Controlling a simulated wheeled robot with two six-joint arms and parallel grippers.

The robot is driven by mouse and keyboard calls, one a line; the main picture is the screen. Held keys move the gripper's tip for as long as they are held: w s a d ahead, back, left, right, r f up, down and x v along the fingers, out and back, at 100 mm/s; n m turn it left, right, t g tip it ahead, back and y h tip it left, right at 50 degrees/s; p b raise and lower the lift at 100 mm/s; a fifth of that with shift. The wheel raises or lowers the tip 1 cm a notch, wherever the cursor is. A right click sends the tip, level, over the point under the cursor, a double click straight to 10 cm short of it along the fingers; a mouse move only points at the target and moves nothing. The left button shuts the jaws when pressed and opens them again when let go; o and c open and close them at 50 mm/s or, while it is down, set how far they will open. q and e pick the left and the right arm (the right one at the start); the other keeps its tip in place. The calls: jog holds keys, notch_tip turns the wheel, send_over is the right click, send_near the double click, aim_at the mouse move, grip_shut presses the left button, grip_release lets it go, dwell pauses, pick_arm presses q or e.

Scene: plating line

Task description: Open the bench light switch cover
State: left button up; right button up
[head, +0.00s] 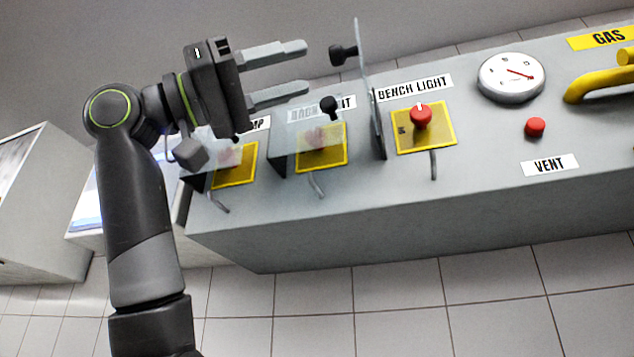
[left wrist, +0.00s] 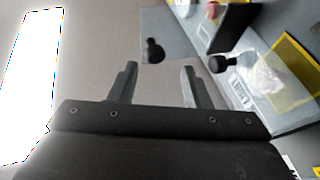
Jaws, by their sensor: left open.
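The bench light switch cover (head: 362,85) is a clear panel that stands swung up on its hinge, seen nearly edge-on, with a black knob (head: 342,54) on its left face. Below and right of it, the red bench light switch (head: 421,117) sits uncovered on a yellow plate (head: 440,139). My left gripper (head: 306,68) is open and empty, left of the raised cover and apart from it. In the left wrist view, my open fingers (left wrist: 158,82) point toward a clear panel with a black knob (left wrist: 152,51). My right gripper is not in view.
Left of the bench light, a clear cover with a black knob (head: 329,106) lies closed over another switch. A further covered switch is partly hidden by my left gripper. A gauge (head: 511,77), a red vent button (head: 535,127) and a yellow handle (head: 600,84) are at right.

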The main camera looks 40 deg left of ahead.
pick_arm(q)
jog(key=b+v, duration=0.3)
jog(key=v, duration=0.9)
jog(key=shift+s+a, duration=0.25)
jog(key=shift+s, duration=0.05)
jog(key=shift+w, duration=0.1)
